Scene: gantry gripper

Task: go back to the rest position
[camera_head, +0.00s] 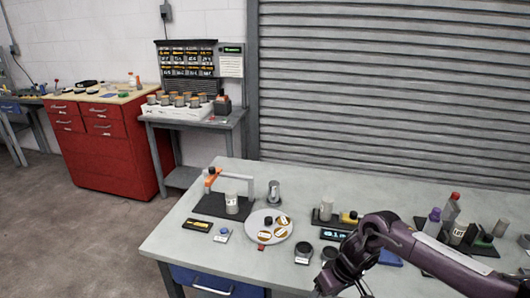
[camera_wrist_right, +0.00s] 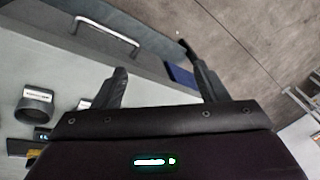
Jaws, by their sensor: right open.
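My right gripper (camera_head: 338,284) hangs over the front edge of the grey workbench (camera_head: 185,225), its arm coming in from the right. In the right wrist view its two fingers (camera_wrist_right: 155,60) are spread apart with nothing between them. Below them show the bench front, a drawer handle (camera_wrist_right: 106,32) and the concrete floor (camera_wrist_right: 235,35). My left gripper is in neither view.
Close to my right arm stand dark round cups (camera_head: 303,254), a small lit display (camera_head: 334,235) and a yellow-topped block (camera_head: 349,217). A round plate (camera_head: 252,225) and a black stand (camera_head: 212,206) are further left. Bottles (camera_head: 434,220) stand at right.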

